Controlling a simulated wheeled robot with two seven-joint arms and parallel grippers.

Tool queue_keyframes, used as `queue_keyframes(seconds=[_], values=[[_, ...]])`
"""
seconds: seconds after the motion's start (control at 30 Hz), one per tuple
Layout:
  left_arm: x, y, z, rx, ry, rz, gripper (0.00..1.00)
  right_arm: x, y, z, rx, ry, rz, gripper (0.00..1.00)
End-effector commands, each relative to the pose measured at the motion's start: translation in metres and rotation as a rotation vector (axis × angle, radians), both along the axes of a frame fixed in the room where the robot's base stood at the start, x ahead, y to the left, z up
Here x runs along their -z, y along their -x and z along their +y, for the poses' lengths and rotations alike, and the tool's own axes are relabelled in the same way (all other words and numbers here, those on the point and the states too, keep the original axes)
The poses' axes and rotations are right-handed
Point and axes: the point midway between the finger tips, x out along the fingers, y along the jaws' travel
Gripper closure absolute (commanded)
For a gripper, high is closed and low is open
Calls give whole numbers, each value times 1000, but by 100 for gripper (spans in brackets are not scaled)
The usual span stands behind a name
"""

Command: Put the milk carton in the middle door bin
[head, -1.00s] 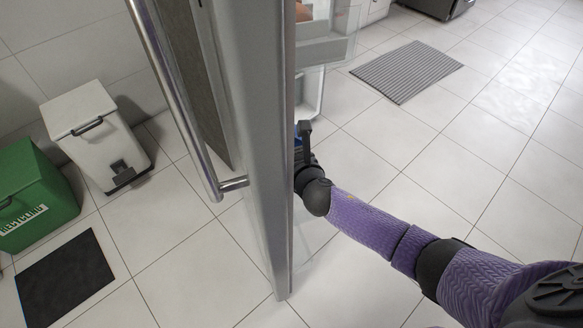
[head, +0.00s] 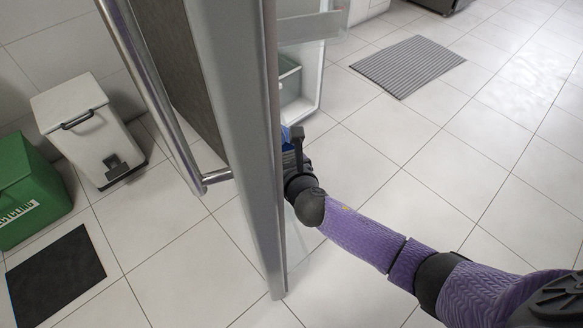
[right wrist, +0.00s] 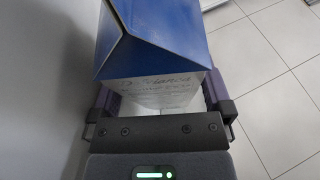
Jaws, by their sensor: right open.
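The milk carton shows in the right wrist view with a blue slanted top (right wrist: 160,45) and a white lower part with print. It sits between the fingers of my right gripper (right wrist: 160,100), which is open around it. In the head view a small blue piece of the carton (head: 286,134) shows beside the door edge; the rest is hidden. My right gripper (head: 290,150) is there too, mostly hidden by the door. A grey fridge door (head: 235,130) stands open, with door bins (head: 312,28) behind its edge. I cannot tell whether the carton rests in a bin. My left gripper is not in view.
A long metal handle (head: 150,90) runs along the door's outer side. A white pedal bin (head: 85,125), a green recycling bin (head: 28,190) and a black mat (head: 55,278) are at left. A grey striped mat (head: 407,65) lies on open tiled floor at right.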

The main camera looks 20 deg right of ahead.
Motion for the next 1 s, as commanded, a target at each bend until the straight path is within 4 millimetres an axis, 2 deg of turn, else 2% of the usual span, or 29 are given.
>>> queue_keyframes(seconds=[0.03,0.2,0.4,0.5,1.0], values=[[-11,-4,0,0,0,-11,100,-12,9,0,-1,1,-4,0],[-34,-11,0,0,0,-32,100,-30,46,2,-1,0,-4,0],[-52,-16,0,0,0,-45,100,-42,84,3,-1,0,-3,0],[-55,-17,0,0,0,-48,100,-44,94,3,0,0,-3,0],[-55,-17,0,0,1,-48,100,-43,100,4,-1,-1,-2,0]])
